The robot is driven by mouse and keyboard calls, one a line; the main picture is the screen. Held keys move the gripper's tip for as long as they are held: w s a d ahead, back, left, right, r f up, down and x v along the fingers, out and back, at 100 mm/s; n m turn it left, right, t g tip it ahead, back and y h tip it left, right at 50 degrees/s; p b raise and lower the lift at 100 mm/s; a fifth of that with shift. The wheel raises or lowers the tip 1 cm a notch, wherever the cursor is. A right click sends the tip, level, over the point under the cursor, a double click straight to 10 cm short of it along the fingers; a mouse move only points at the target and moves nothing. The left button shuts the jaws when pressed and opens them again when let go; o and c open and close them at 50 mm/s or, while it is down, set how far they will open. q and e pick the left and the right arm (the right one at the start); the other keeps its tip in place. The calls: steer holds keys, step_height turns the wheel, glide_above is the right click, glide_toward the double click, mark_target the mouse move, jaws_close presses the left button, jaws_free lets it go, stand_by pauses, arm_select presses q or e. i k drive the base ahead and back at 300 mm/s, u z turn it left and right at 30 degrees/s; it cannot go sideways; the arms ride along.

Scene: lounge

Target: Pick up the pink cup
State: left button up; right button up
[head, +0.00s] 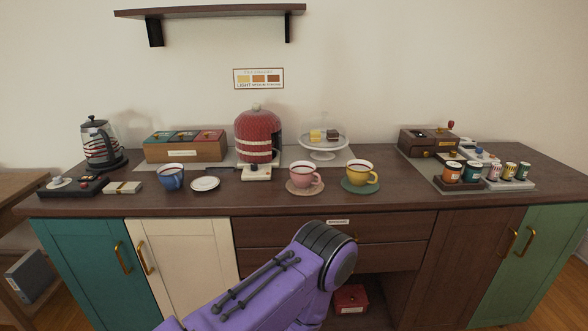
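The pink cup (304,176) stands upright on a round pinkish-tan coaster (306,190) near the front edge of the dark wooden counter. A yellow cup (361,173) on a green coaster stands just to its right. Part of a purple arm of mine comes in from the bottom, below and in front of the counter edge. Neither of my grippers shows, so I cannot see their fingers.
A blue cup (171,178) and a white saucer (205,184) are to the left. A small white-topped box (257,173) stands behind the pink cup's left, before a red knitted-looking cover (257,137). A cake stand (323,146) is behind. Jars (472,171) stand at right.

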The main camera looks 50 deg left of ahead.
mark_target(303, 174)
steer(key=u, duration=0.75)
steer(key=i, duration=0.85)
steer(key=u, duration=0.8)
steer(key=k, duration=1)
steer(key=u, duration=1.95)
steer(key=i, duration=2.05)
steer(key=z, duration=3.55)
